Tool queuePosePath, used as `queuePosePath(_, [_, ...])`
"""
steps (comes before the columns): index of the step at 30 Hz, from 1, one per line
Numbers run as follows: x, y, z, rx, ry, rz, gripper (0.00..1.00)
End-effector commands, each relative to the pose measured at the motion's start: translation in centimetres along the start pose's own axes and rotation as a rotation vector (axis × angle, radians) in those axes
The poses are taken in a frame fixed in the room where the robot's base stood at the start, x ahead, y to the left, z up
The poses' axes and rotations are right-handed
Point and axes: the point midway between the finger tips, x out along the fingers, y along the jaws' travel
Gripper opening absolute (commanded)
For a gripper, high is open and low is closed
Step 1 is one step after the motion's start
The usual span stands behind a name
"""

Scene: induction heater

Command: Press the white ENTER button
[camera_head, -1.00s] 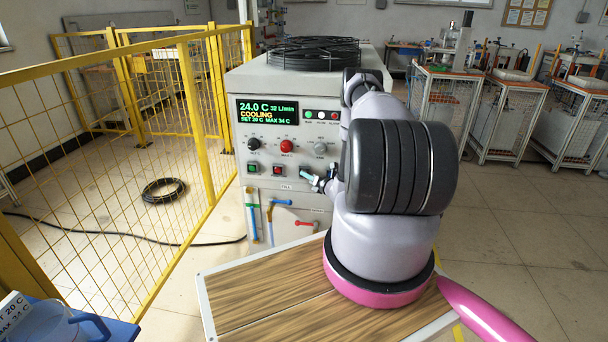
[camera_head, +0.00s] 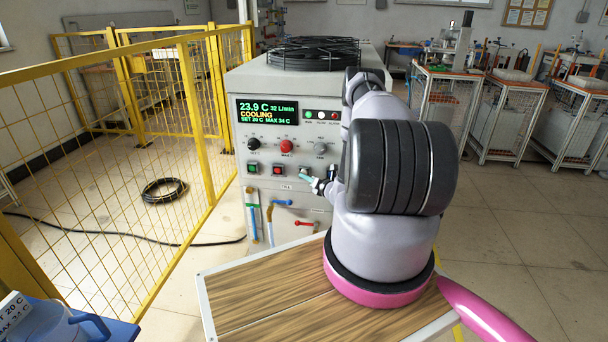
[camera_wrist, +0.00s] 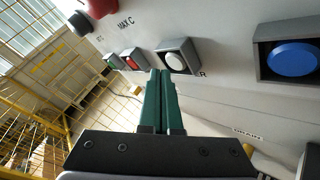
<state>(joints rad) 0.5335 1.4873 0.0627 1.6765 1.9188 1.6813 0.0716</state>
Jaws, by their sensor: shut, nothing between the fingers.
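The white ENTER button (camera_wrist: 176,57) sits in a grey square housing on the panel in the wrist view, with part of its label, an R, showing beside it. My gripper (camera_wrist: 161,76) has its two green fingers together, with nothing between them. In that picture the fingertips are just below and left of the button; whether they touch its housing I cannot tell. In the head view my gripper (camera_head: 306,176) is at the panel front, right of the red square button (camera_head: 277,170), and the white button cannot be made out there.
A blue button (camera_wrist: 293,60) is right of the white one in the wrist view. The heater cabinet (camera_head: 236,130) also carries a green button (camera_head: 253,168), a red knob (camera_head: 287,146) and a display (camera_head: 267,111) reading COOLING. A yellow fence (camera_head: 190,110) stands left.

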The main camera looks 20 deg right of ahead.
Motion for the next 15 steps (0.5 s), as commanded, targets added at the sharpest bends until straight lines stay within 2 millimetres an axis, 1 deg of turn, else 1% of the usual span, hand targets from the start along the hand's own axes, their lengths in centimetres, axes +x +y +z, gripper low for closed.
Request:
queuePosePath(4, [-0.5,0.3,-0.4,0.001,0.002,-0.001,0.0])
queuePosePath(15, [-3.0,2.2,-2.2,0.003,0.002,0.0,0.0])
